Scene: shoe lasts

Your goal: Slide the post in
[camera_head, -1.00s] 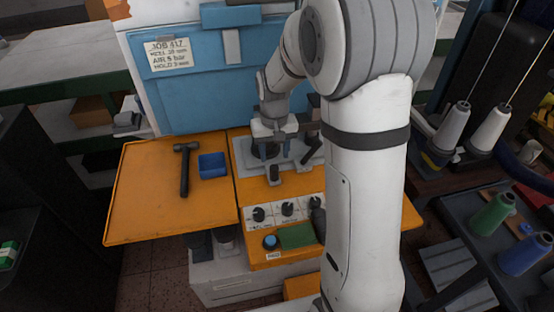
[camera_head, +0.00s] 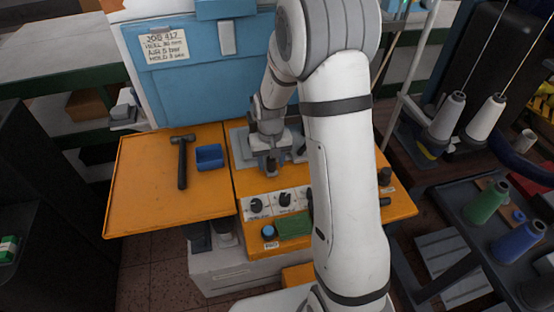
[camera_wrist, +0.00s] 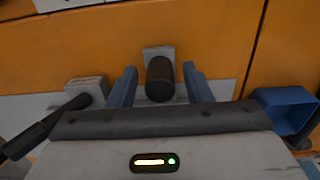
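In the wrist view a dark brown cylindrical post (camera_wrist: 160,80) points toward the camera from a pale grey block (camera_wrist: 158,52). My gripper (camera_wrist: 160,88) is open, with one blue finger on each side of the post and a visible gap on both sides. I cannot tell how far the post sits in the block. In the head view my gripper (camera_head: 270,160) points down over the grey plate (camera_head: 238,143) on the orange bench; my wrist hides much of the plate.
A black lever (camera_wrist: 45,128) on a grey mount stands beside the gripper. A blue bin (camera_head: 209,157) and a hammer (camera_head: 183,160) lie on the orange side table (camera_head: 140,195). A knob panel (camera_head: 262,203) is in front. A blue cabinet (camera_head: 210,88) rises behind.

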